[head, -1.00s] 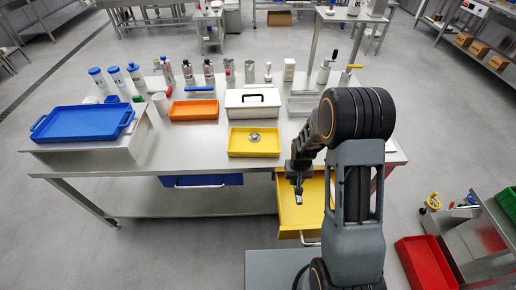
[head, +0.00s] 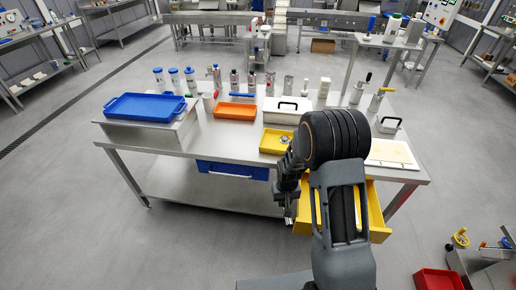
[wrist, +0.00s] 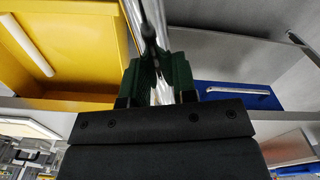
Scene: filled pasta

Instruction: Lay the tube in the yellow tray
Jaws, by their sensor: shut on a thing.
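My gripper (wrist: 158,82) is shut on a shiny metal tube (wrist: 158,22), which runs up out of the wrist view between the green fingertips. In the head view my gripper (head: 289,212) hangs in front of the table's near edge, left of the open yellow drawer, and the tube is barely visible there. The yellow tray (head: 267,150) lies on the tabletop, behind and above my gripper. A small round metal thing sits in it, and my arm hides its right part.
The yellow drawer (head: 377,212) stands pulled out under the table and also fills the left of the wrist view (wrist: 85,40). A blue drawer (head: 232,170) is left of it. An orange tray (head: 235,112) and a white box (head: 287,112) stand near the yellow tray.

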